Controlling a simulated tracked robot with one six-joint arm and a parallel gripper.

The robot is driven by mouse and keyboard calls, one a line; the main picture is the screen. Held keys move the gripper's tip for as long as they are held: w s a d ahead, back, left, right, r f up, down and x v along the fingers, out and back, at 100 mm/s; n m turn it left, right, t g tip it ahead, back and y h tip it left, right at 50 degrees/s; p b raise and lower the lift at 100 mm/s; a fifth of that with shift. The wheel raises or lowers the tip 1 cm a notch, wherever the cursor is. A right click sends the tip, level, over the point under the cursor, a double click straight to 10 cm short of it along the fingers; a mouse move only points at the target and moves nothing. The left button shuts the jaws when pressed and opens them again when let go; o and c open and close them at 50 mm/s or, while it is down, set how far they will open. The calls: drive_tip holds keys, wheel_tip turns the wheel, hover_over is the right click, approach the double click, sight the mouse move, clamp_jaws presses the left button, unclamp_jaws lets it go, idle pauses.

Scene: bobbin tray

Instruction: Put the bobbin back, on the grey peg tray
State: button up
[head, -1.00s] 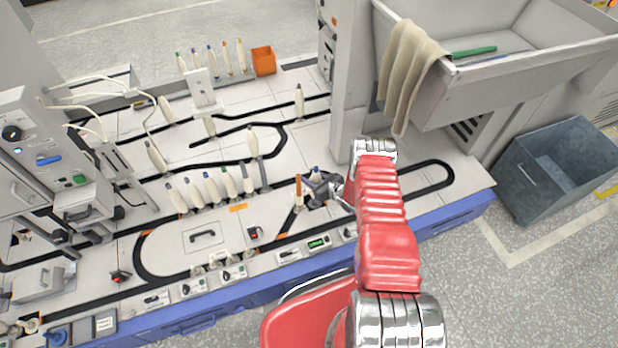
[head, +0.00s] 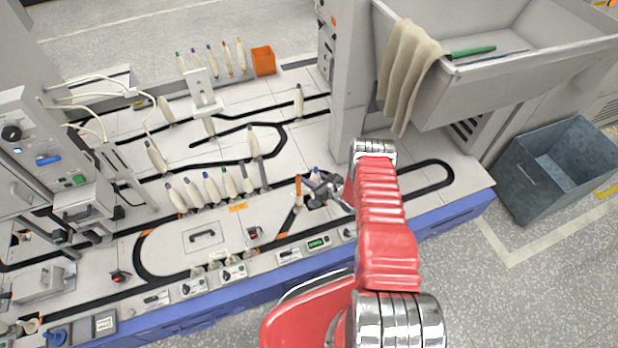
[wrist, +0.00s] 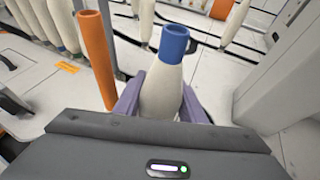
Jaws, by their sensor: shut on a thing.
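A cream bobbin with a blue top (wrist: 160,98) stands upright between the two purple-grey fingers of my gripper (wrist: 160,88) in the wrist view. The fingers are shut on its body. In the head view my gripper (head: 322,189) is low over the front right of the white bench, and the bobbin's blue tip (head: 315,171) shows beside it. The bobbin's lower end is hidden, so I cannot tell whether it touches the bench. A row of bobbins with coloured tips (head: 229,65) stands at the back; I cannot make out the grey peg tray clearly under them.
A bare orange tube (wrist: 96,60) stands close left of my gripper. Another row of bobbins (head: 210,187) stands left on the bench. An orange box (head: 263,60) is at the back. A grey pillar (head: 349,90) and a basin with a cloth (head: 408,70) rise behind right.

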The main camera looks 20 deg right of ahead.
sight(319, 183)
drive_tip(key=shift+f, duration=0.25)
drive_tip(key=o, duration=0.8)
drive_tip(key=shift+s, duration=0.1)
drive_tip(key=shift+v, duration=5.45)
